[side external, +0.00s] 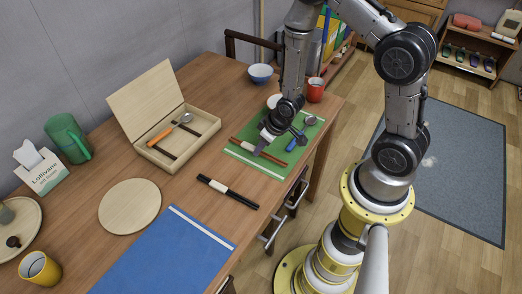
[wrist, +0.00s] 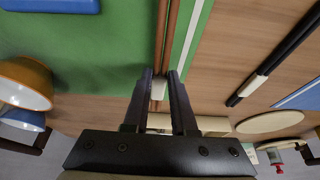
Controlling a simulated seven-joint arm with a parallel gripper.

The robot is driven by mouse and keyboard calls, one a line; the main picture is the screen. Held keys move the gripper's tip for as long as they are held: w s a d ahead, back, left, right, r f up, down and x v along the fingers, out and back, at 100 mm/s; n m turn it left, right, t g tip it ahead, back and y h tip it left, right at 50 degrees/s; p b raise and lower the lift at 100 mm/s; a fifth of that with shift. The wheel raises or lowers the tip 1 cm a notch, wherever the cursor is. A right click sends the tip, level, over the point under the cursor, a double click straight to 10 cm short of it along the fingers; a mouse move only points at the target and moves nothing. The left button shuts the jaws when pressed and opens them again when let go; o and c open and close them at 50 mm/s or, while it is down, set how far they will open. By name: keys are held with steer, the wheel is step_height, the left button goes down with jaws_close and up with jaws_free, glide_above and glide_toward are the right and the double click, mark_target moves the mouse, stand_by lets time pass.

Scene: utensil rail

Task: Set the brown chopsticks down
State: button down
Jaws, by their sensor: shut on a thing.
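The brown chopsticks (side external: 241,144) lie lengthwise along the near-left part of the green mat (side external: 266,167), low over it or on it; I cannot tell whether they touch it. In the wrist view the brown chopsticks (wrist: 166,35) run from the top edge down between my fingers, beside the mat's white stripe. My gripper (side external: 262,146) points down and is shut on their middle. In the wrist view my gripper (wrist: 160,82) has its fingertips on either side of a pale band. The gripper hides part of the chopsticks in the side view.
Black chopsticks (side external: 240,199) with a white band lie left of the green mat. A blue item (side external: 297,141) and a spoon (side external: 310,120) are on the mat's right part.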

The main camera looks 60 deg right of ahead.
steer(key=shift+f, duration=0.95)
steer(key=c, duration=0.7)
jaws_free()
steer(key=shift+f, duration=0.15)
steer(key=s+r+h, duration=0.1)
steer(key=s+r, duration=0.2)
steer(key=r, duration=0.9)
steer(key=s+r, duration=0.4)
steer(key=r, duration=0.8)
steer(key=shift+t+y, duration=0.5)
steer(key=s+a+r, duration=0.1)
steer(key=s+r, duration=0.2)
steer(key=s+a+r, duration=0.1)
steer(key=s+r, duration=0.2)
steer(key=s, duration=0.1)
steer(key=s+a+r, duration=0.2)
steer(key=s+r, duration=0.2)
steer(key=shift+s, duration=0.1)
